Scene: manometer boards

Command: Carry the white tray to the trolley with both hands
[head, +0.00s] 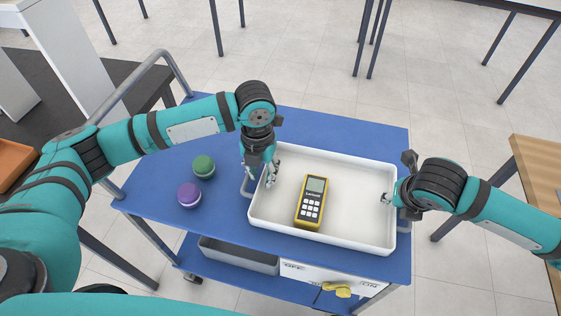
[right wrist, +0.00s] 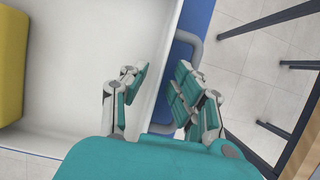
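The white tray (head: 345,160) rests on the blue top of the trolley (head: 150,195), on its right part. A yellow handheld meter (head: 311,203) with a keypad lies inside the tray. My left gripper (head: 261,174) is open at the tray's left wall, one finger inside and one outside, by a grey handle. My right gripper (head: 394,200) is at the right wall. In the right wrist view its fingers (right wrist: 160,92) are apart on either side of the white wall, next to a grey handle (right wrist: 196,45).
A grey bin (head: 238,257) is on the lower shelf. A wooden table (head: 540,165) stands at right, a dark table at left.

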